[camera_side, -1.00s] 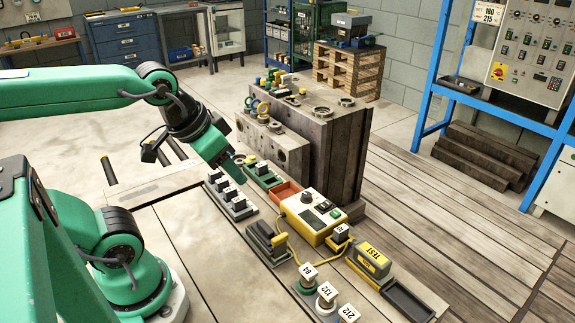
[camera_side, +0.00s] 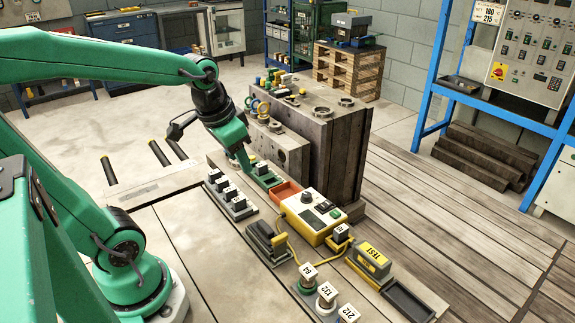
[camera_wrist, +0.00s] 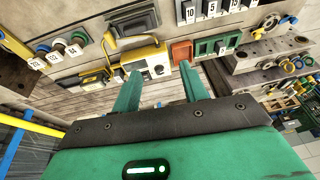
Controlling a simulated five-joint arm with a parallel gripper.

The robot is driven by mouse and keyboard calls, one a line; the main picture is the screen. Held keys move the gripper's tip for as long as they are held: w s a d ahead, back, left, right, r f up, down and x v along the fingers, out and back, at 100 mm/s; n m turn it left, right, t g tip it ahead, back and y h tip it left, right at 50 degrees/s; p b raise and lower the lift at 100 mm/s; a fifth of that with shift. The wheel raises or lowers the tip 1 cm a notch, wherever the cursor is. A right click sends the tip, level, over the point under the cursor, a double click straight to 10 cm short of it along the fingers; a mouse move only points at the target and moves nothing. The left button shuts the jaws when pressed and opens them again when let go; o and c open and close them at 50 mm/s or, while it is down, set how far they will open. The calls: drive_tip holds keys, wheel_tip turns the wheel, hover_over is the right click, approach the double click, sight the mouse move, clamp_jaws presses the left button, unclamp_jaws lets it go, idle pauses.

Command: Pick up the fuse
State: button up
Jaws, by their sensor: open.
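Several dark blocks with white number labels, which look like fuses (camera_side: 229,191), stand in a row on the bench. They also show at the top edge of the wrist view (camera_wrist: 211,10). One more labelled block (camera_side: 261,168) stands in a green tray (camera_side: 270,182); that tray also shows in the wrist view (camera_wrist: 205,47). The frames do not show which block is the task's fuse. My gripper (camera_side: 247,167) is open and points down beside the green tray's far end. In the wrist view its fingers (camera_wrist: 160,80) are apart with nothing held between them.
An orange tray (camera_side: 289,190) and a yellow tester (camera_side: 312,216) with a cable stand to the right of the green tray. A large steel mould block (camera_side: 345,150) rises close behind. Numbered round pieces (camera_side: 326,296) stand at the front.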

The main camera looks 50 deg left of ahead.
drive_tip(key=w+a+f+g, duration=0.2)
drive_tip(key=w+a+f, duration=0.1)
drive_tip(key=a+f, duration=0.3)
drive_tip(key=g, duration=0.2)
hover_over(230, 189)
drive_tip(key=shift+h, duration=0.3)
wheel_tip(230, 189, down, 5)
drive_tip(key=shift+s+d+r, duration=0.1)
drive_tip(key=shift+f, duration=1.35)
drive_tip(key=shift+f, duration=0.1)
drive_tip(key=shift+f, duration=2.5)
drive_tip(key=shift+c, duration=0.4)
clamp_jaws()
